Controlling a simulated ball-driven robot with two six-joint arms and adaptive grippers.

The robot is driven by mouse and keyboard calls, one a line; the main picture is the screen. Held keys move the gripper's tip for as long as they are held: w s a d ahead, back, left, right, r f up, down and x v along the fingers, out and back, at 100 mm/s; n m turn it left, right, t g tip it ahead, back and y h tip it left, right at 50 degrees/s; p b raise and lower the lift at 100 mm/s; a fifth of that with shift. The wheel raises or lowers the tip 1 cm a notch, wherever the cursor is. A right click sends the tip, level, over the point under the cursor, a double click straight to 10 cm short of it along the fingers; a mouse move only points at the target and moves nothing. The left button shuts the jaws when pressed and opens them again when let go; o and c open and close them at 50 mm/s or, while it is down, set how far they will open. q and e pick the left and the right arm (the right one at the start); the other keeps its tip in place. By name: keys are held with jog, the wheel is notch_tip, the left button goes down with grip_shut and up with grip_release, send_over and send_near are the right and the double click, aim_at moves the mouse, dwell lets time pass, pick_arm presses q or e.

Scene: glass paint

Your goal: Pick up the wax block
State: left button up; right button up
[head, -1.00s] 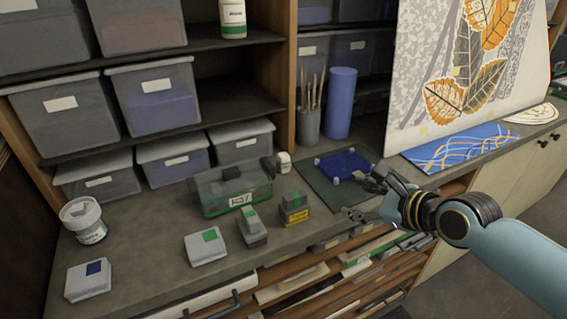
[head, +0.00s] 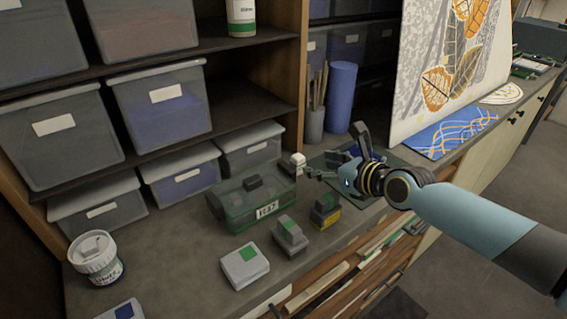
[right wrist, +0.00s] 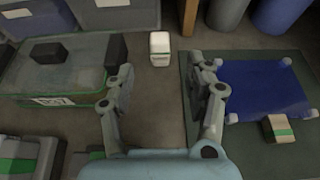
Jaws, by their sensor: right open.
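A small white block (head: 298,160), which fits the wax block, stands on the counter beside the right end of the green-lidded clear box. It also shows in the right wrist view (right wrist: 160,48), upright and clear of other things. My right gripper (head: 337,152) is open and empty, just to the right of the block in the head view. In the right wrist view its two fingers (right wrist: 172,83) stand apart, with the block beyond the gap between them. A beige block with a green band (right wrist: 278,128) lies by the blue sheet. My left gripper is out of view.
The green box (right wrist: 60,88) is close to one finger. A blue sheet (right wrist: 262,85) with pale corner pieces lies on a dark green mat (right wrist: 192,65). Several small boxes stand along the counter's front. Shelves with bins rise behind.

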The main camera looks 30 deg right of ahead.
aim_at(302, 161)
jog(key=x, duration=0.4)
jog(key=shift+d+b, duration=0.15)
jog(key=shift+b, duration=0.2)
jog(key=shift+w+f, duration=0.1)
jog(key=shift+w, duration=0.15)
jog(key=b+x, duration=0.1)
jog(key=x, duration=0.1)
jog(key=b+x, duration=0.1)
jog(key=x, duration=0.1)
jog(key=shift+w+a+f, duration=0.2)
jog(key=shift+w+a, duration=0.05)
jog(key=shift+w+f, duration=0.1)
jog(key=shift+w, duration=0.15)
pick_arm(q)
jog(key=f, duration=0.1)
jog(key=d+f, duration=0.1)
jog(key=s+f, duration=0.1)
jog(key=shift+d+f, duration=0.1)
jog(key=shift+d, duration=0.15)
pick_arm(e)
jog(key=shift+s, duration=0.1)
jog(key=c, duration=0.4)
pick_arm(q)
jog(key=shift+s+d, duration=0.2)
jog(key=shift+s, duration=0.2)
pick_arm(e)
grip_shut()
